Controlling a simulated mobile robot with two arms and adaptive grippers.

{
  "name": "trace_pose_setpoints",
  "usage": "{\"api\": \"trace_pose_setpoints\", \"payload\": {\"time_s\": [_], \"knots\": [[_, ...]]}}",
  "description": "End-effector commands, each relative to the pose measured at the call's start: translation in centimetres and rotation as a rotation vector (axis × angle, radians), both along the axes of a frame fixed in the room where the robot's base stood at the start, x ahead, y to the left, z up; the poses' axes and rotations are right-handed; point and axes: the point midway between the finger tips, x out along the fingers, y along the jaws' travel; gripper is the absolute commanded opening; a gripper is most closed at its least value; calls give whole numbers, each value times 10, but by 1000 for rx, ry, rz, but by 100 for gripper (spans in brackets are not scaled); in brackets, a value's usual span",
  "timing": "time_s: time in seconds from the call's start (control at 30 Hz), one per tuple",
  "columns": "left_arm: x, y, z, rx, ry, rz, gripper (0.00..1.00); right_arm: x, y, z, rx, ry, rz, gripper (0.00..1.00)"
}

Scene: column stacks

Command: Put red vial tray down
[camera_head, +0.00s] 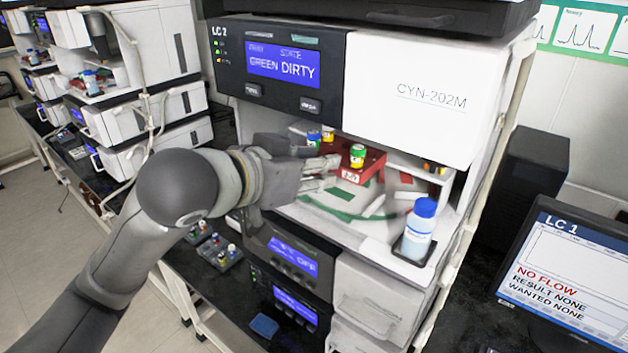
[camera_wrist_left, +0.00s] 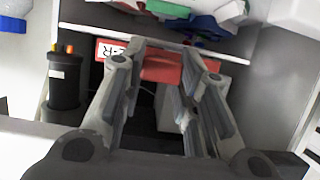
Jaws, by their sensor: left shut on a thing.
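My left gripper (camera_head: 326,172) reaches in from the left and is shut on the tray's left side. In the left wrist view the red tray (camera_wrist_left: 165,69) shows between and beyond the fingers (camera_wrist_left: 172,70), with its label at the left. I cannot tell whether the tray touches the bay floor. My right gripper is not in view.
A white bottle with a blue cap (camera_head: 418,229) stands at the bay's front right corner. Other small capped vials (camera_head: 314,137) are behind the gripper. The bay floor (camera_head: 345,212) has green, red and white markings. A monitor (camera_head: 565,275) stands at the right.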

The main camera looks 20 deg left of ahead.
Motion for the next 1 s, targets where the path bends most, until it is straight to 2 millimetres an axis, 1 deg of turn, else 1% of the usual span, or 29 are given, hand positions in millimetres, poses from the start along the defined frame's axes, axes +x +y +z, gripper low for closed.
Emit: {"api": "trace_pose_setpoints", "payload": {"time_s": [0.03,0.07,0.1,0.2,0.3,0.47,0.7,0.8,1.0], "knots": [[5,2,3,1,5,3,4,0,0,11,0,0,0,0],[7,2,3,2,4,2,4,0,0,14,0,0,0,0],[8,2,-6,3,4,1,4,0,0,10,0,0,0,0],[7,2,-20,3,2,0,4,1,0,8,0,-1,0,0],[7,2,-29,2,1,1,4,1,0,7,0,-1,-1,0],[7,2,-37,2,0,1,4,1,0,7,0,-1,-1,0],[6,1,-65,2,2,0,4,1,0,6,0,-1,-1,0],[9,2,-69,2,0,0,4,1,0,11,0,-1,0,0],[10,2,-71,1,-2,-1,4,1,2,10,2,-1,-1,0]]}}
